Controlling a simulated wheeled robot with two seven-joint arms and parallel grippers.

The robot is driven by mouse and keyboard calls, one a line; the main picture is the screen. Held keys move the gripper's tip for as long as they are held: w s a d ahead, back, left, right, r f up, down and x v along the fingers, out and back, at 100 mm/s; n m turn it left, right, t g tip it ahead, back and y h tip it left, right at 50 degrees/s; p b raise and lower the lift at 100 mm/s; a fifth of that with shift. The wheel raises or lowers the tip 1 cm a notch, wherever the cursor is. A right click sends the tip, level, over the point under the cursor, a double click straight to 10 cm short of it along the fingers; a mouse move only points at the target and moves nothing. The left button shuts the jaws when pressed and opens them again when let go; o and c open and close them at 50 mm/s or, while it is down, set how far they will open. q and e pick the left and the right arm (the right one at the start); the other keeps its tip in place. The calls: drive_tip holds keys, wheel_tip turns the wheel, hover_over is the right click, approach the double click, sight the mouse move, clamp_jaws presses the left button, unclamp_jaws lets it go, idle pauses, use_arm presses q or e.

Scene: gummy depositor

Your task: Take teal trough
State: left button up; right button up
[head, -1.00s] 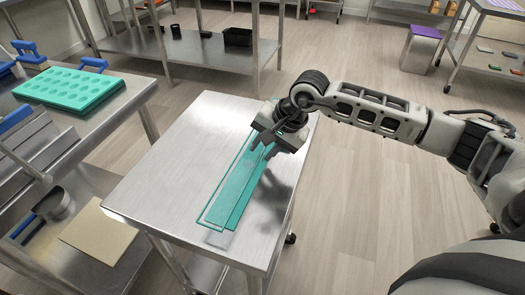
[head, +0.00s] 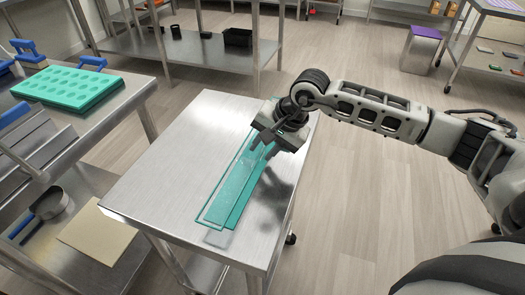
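The teal trough (head: 226,190) is long and narrow and lies on the steel cart top (head: 165,165), running from the front edge up toward the back right. Its rim is bright teal and its inside looks glossy. My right gripper (head: 263,149) points down over the trough's far end, with its two dark fingers apart. The gripper hides part of that end, and I cannot tell whether the fingers touch the trough. My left gripper is not in view.
A steel table at the left holds a teal mould with round cavities (head: 66,88) and blue-handled tools. A pot (head: 51,204) and a tan board (head: 97,234) lie on its lower shelf. The cart top left of the trough is clear.

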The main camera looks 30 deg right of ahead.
clamp_jaws()
